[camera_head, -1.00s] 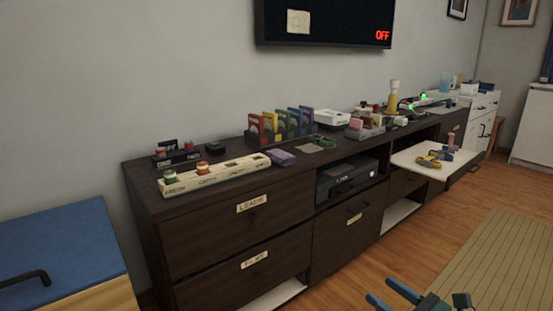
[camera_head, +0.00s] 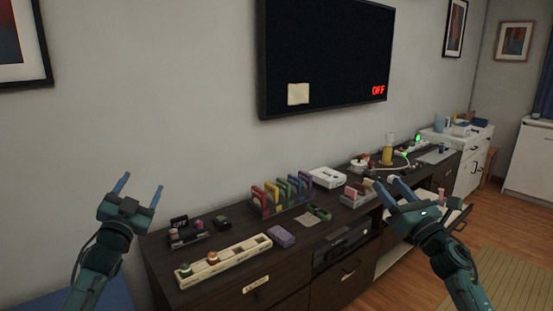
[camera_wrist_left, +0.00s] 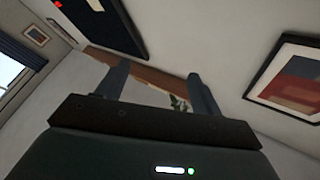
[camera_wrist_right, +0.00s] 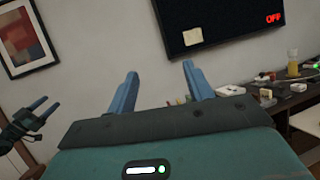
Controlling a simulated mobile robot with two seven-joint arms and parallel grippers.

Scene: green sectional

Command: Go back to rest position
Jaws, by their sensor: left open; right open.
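My left gripper (camera_head: 139,191) is raised at the left in the head view, fingers pointing up, open and empty. Its fingers also show in the left wrist view (camera_wrist_left: 158,90), apart with nothing between them. My right gripper (camera_head: 384,186) is raised at the right in front of the dark cabinet, open and empty. Its spread fingers show in the right wrist view (camera_wrist_right: 160,85). Neither gripper touches anything that I can see.
A long dark cabinet (camera_head: 215,292) runs along the wall. It bears a cream slotted tray (camera_head: 222,264), a purple block (camera_head: 281,236), a rack of coloured items (camera_head: 280,195) and a white box (camera_head: 327,177). A television (camera_head: 325,60) hangs above. A blue-topped surface (camera_head: 115,292) is at lower left.

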